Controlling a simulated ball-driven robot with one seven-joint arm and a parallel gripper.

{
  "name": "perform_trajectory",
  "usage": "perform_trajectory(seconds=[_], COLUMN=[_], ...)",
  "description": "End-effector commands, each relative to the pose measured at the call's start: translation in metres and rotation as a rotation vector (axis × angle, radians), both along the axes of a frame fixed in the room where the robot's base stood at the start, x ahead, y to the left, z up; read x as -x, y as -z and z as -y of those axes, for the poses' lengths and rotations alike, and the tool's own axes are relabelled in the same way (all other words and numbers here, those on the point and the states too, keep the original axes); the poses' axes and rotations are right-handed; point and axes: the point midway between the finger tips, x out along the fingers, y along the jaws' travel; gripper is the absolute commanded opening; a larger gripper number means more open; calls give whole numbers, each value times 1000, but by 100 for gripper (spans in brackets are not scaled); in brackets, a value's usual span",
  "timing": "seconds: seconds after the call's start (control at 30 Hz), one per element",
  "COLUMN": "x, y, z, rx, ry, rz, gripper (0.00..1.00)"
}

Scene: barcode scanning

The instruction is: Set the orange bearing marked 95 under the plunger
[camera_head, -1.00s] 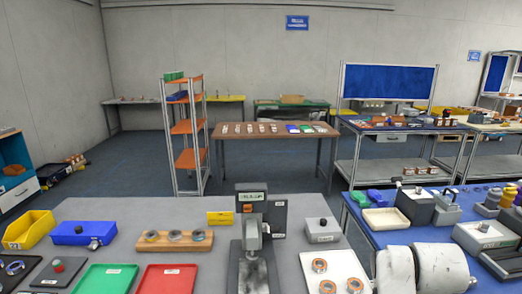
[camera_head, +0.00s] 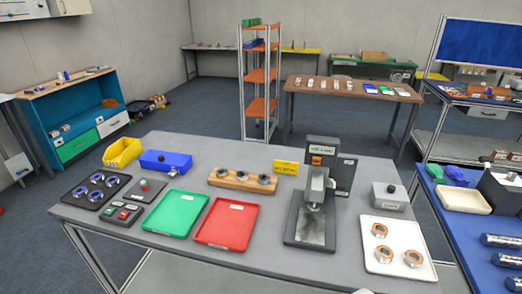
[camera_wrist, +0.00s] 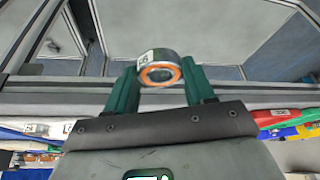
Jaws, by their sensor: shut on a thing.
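My gripper (camera_wrist: 160,82) shows in the wrist view, its two green fingers shut on an orange-ringed bearing (camera_wrist: 160,66). The bearing has a small white label, too small to read surely. The grey press (camera_head: 321,165) stands on the grey table in the head view. Its plunger (camera_head: 314,192) hangs over a dark base plate (camera_head: 310,230), which looks bare.
Left of the press are a red tray (camera_head: 227,224), a green tray (camera_head: 172,220) and a wooden block (camera_head: 242,181) with rings. A grey box (camera_head: 390,196) stands behind the white tray. A blue table (camera_head: 450,228) is at the right.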

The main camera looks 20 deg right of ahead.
Motion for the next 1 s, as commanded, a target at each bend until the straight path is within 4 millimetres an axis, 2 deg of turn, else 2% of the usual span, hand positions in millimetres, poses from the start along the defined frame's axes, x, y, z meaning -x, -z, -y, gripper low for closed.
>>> perform_trajectory(seconds=[0.03,0.3,0.67,0.7,1.0], x=[-6,-30,-28,-28,-28], y=[7,37,35,48,70], z=[-12,-65,-59,-60,-60], rx=[0,0,0,0,1], ry=[-42,-235,-219,-221,-222], rz=[0,1,2,1,2], gripper=[18,18,18,18,18])
